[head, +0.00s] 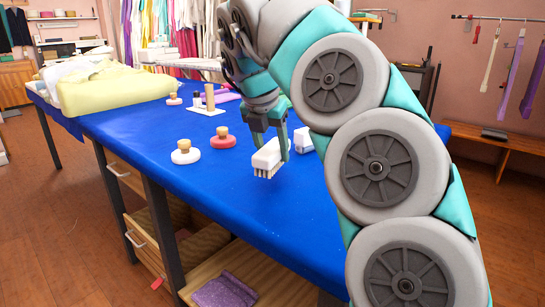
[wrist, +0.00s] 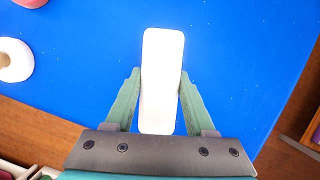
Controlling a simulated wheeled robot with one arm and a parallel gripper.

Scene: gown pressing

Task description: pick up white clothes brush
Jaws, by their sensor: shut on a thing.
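The white clothes brush (head: 267,155) has a white body with pale bristles pointing down, and it is over the blue table near its front edge. In the wrist view the brush (wrist: 161,80) shows as a white rounded block, upright in the picture. My gripper (head: 273,143) is shut on it, with one green finger against each long side; the fingers also show in the wrist view (wrist: 160,92). I cannot tell whether the bristles touch the cloth or hang just above it.
Yellow folded cloth (head: 115,90) lies at the far left. The table's front middle is clear.

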